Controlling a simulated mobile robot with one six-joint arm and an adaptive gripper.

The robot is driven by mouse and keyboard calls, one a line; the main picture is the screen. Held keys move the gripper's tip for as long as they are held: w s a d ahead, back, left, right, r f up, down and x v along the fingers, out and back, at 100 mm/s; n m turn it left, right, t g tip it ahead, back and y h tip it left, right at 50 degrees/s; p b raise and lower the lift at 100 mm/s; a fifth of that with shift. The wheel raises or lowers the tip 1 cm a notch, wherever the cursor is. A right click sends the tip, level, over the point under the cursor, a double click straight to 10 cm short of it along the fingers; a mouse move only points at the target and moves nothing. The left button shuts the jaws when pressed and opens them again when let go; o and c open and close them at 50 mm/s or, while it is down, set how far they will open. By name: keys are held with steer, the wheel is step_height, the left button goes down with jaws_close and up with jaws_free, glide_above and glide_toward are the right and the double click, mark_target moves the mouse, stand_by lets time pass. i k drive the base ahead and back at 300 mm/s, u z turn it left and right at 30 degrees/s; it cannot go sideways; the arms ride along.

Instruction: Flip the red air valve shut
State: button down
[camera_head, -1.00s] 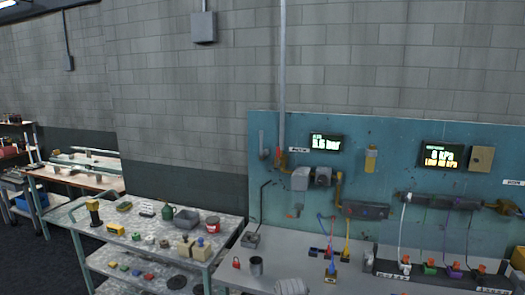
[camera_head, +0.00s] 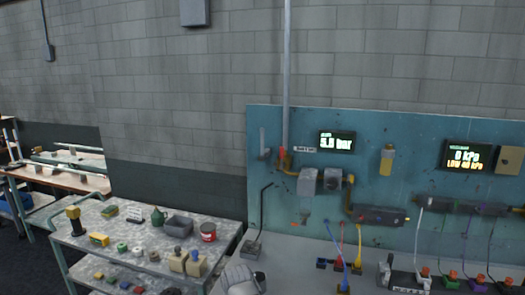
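The red air valve (camera_head: 282,153) is a small red handle, with a yellow-orange fitting below it. It sits at the foot of the vertical grey pipe, on the left part of the teal panel. The handle looks roughly upright along the pipe; it is too small to tell its exact angle. My gripper's fingers do not show, and nothing touches the valve.
The teal panel (camera_head: 262,200) carries a pressure display (camera_head: 337,142) reading about 5 bar and a grey regulator unit (camera_head: 310,181). A black bent rod (camera_head: 263,210) rises from the bench below. A cart (camera_head: 130,245) with small parts stands left. Space before the valve looks clear.

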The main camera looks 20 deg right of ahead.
mark_target(281, 166)
steer(key=z, duration=0.2)
steer(key=i, duration=0.85)
steer(key=z, duration=0.5)
